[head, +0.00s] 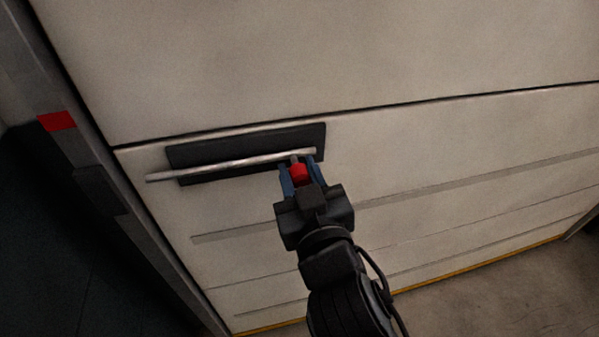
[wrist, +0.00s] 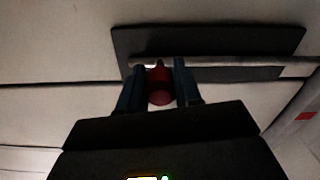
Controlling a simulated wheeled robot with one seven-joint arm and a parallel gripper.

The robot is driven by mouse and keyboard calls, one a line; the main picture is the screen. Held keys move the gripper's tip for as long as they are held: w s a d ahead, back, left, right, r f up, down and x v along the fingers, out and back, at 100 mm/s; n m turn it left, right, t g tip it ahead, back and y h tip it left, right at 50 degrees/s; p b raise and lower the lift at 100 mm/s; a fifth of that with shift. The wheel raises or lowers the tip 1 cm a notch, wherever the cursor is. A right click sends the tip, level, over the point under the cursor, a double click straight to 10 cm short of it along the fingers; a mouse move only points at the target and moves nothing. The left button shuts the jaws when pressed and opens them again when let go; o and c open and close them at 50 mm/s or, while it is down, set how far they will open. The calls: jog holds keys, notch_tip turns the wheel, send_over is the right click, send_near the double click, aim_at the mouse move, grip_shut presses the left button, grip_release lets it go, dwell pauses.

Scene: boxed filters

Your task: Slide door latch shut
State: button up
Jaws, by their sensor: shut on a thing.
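The latch has a dark backing plate (head: 250,141) on the pale door (head: 400,60), with a thin silver bolt (head: 220,164) along it. The bolt's left end sticks out past the plate and lies close to the door's left edge, short of the dark block (head: 101,190) on the frame. A red knob (head: 299,174) sits near the bolt's right end. My gripper (head: 298,172) is shut on this knob, a blue finger on each side. The wrist view also shows the knob (wrist: 160,88) between the fingers and the bolt (wrist: 225,62) running right across the plate (wrist: 210,40).
The grey door frame (head: 60,85) runs down the left with a red mark (head: 57,121) above the dark block. Several horizontal seams cross the door. A yellow strip (head: 480,262) runs along its bottom, above bare floor (head: 500,300).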

grip_shut()
jog(key=a+b, duration=0.1)
jog(key=a, duration=0.1)
jog(key=s+a+b, duration=0.1)
jog(key=b, duration=0.1)
jog(key=a+b, duration=0.2)
jog(key=shift+s+a+f, duration=0.1)
jog(key=shift+s+a, duration=0.2)
jog(key=shift+a, duration=0.05)
jog(key=shift+s+a, duration=0.1)
jog(key=shift+a, duration=0.15)
jog(key=o, duration=0.7)
grip_release()
jog(key=b+v, duration=0.1)
jog(key=v, duration=0.7)
jog(key=shift+a, duration=0.1)
